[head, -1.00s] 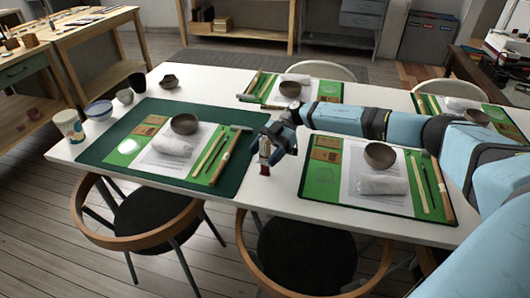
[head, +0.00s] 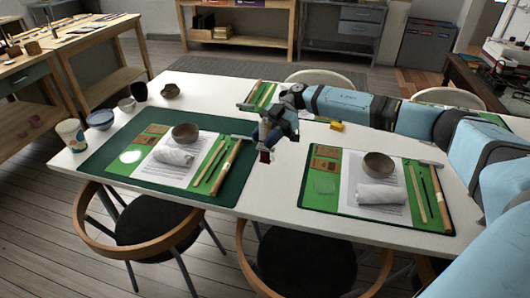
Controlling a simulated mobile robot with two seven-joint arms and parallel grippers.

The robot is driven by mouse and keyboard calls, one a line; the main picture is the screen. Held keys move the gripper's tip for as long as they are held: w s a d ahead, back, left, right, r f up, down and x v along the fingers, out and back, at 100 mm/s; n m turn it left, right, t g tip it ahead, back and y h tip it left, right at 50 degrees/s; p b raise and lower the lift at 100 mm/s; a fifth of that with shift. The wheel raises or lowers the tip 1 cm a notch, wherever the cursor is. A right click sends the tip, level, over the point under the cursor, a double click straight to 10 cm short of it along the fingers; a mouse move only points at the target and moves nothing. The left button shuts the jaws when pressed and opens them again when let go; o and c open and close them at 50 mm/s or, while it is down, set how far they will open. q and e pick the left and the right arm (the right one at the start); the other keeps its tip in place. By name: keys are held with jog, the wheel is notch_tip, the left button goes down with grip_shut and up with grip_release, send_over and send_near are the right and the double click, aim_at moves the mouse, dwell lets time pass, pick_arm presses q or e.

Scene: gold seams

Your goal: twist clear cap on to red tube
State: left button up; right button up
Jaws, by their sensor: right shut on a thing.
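My right gripper (head: 267,145) is over the white table between the two near place settings, pointing down. It is shut on a small dark red thing (head: 265,157), which looks like the red tube; the fingers hide most of it. I cannot make out a clear cap on it. A clear round piece (head: 131,156) lies on the left setting's green sheet, and a faint clear outline (head: 324,186) shows on the right one; I cannot tell whether either is a cap. My left gripper is not in view.
Bowls (head: 185,133) (head: 377,165), rolled white towels (head: 174,156) (head: 380,194) and sticks lie on the settings. Cups and bowls (head: 100,116) stand at the table's left end. A small yellow block (head: 336,126) lies behind the right setting. Chairs stand at the near edge.

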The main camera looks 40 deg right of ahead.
notch_tip(320, 180, up, 11)
jog(key=shift+f+p, duration=0.2)
jog(key=shift+p, duration=0.4)
jog(key=w+a+m+t+h, duration=0.1)
jog(key=w+a+m+t, duration=0.3)
jog(key=a, duration=0.4)
jog(key=w+a+m+t, duration=0.2)
jog(key=a+m+t, duration=0.2)
jog(key=a+t, duration=0.3)
jog(key=s+d+f+m+t+h, duration=0.2)
jog(key=s+f+m+t+h, duration=0.3)
jog(key=f+m+h, duration=0.6)
jog(key=shift+s+d+f+m+t+h, duration=0.3)
jog(key=shift+s+m+h, duration=0.2)
jog(key=shift+s+m, duration=0.4)
jog(key=shift+r, duration=0.1)
